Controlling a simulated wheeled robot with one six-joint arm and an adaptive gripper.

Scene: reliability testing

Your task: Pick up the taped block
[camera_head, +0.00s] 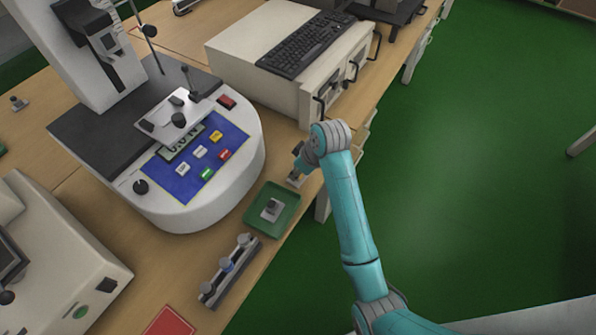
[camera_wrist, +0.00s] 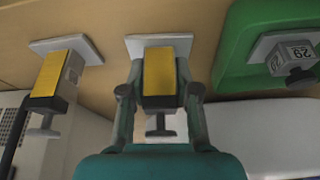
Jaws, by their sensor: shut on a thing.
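In the wrist view, a block with a yellow taped face (camera_wrist: 159,70), a pale square plate and a grey knob sits between the two fingers of my gripper (camera_wrist: 160,92). The fingers press on its sides. A second yellow-faced block (camera_wrist: 48,76) with a similar plate and knob stands apart to the left. In the head view, my gripper (camera_head: 299,168) is low at the table's right edge, beside the white cabinet. The held block (camera_head: 295,180) shows only partly there. I cannot tell whether its plate touches the table.
A green tray (camera_head: 252,222) holds a grey block marked 29 (camera_wrist: 298,54). A rack with several knobbed pieces (camera_head: 229,270) lies nearer. A white machine with a blue panel (camera_head: 178,184) stands left, and a white cabinet (camera_head: 245,72) with a keyboard stands behind.

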